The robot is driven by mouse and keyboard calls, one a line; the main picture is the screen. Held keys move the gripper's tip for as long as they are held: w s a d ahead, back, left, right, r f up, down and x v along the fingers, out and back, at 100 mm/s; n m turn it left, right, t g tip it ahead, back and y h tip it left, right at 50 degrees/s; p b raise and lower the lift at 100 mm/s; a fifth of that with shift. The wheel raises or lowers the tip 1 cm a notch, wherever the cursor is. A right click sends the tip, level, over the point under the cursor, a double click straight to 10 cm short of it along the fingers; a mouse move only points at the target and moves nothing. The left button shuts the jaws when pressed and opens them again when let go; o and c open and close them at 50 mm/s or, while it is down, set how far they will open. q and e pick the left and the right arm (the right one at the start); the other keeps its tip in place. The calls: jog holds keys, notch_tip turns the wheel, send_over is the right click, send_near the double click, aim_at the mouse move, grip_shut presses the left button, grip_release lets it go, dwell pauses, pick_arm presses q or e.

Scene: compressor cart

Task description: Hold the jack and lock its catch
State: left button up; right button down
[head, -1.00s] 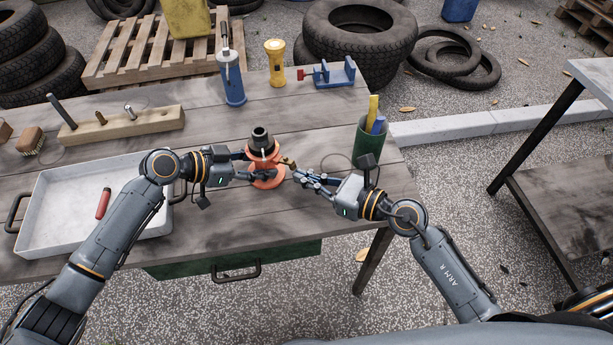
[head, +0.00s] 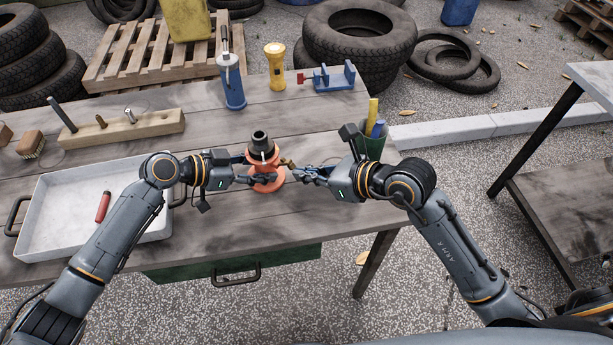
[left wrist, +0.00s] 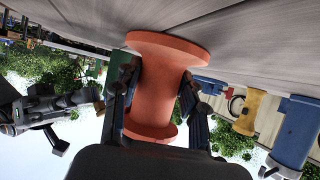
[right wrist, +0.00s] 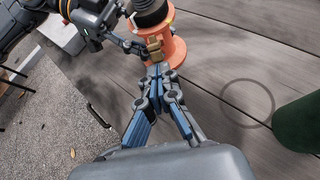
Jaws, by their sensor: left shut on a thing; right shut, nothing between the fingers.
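The jack is an orange spool-shaped body (head: 265,178) with a dark top, standing upright on the table. It fills the middle of the left wrist view (left wrist: 160,85). My left gripper (head: 258,176) is shut on the jack's waist, with a finger on each side. The brass catch (right wrist: 154,46) sticks out from the jack's side toward my right gripper. My right gripper (right wrist: 157,72) is shut and empty, its fingertips close to the catch; I cannot tell whether they touch it.
A white tray (head: 48,222) with a red-handled tool (head: 103,207) lies at left. A green cup (head: 372,145) with markers stands just behind my right gripper. A blue bottle (head: 233,86), yellow flashlight (head: 275,65) and blue vise (head: 333,77) stand at the back. A wooden block (head: 120,128) holds several pegs.

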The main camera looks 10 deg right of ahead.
aim_at(289, 161)
jog(key=r+g+h, duration=0.1)
jog(key=r+h, duration=0.1)
jog(key=w+g+h, duration=0.1)
jog(key=shift+a+r+g, duration=0.3)
jog(key=shift+a+r, duration=0.05)
jog(key=shift+r, duration=0.05)
jog(key=shift+w+a+r, duration=0.25)
jog(key=shift+a+r, duration=0.15)
jog(key=shift+r, duration=0.2)
jog(key=shift+f, duration=0.15)
jog(key=shift+r, duration=0.85)
